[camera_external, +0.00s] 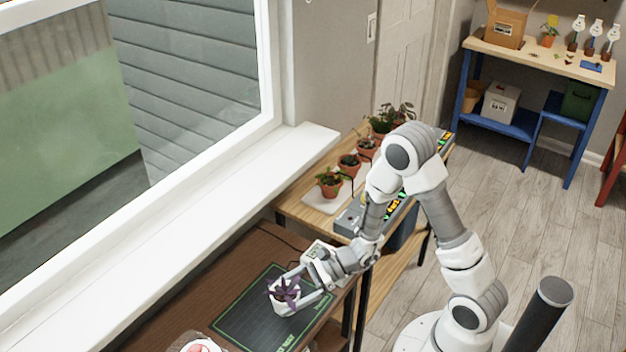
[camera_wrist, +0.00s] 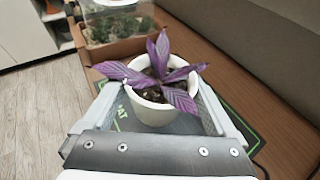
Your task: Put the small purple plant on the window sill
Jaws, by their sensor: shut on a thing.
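The small purple plant (camera_external: 284,293) has purple striped leaves in a white pot. My gripper (camera_external: 296,301) is shut on the pot, one finger on each side. In the wrist view the purple plant (camera_wrist: 156,90) sits between the two fingers. I cannot tell whether the pot touches the mat. The white window sill (camera_external: 170,212) runs along the window, to the left of the table. Its visible surface is bare.
A wooden table (camera_external: 297,214) holds several potted plants in terracotta pots (camera_external: 330,184) and a grey power strip-like box. A red and white thing (camera_external: 200,346) is at the bottom edge. A blue workbench (camera_external: 540,55) stands far back.

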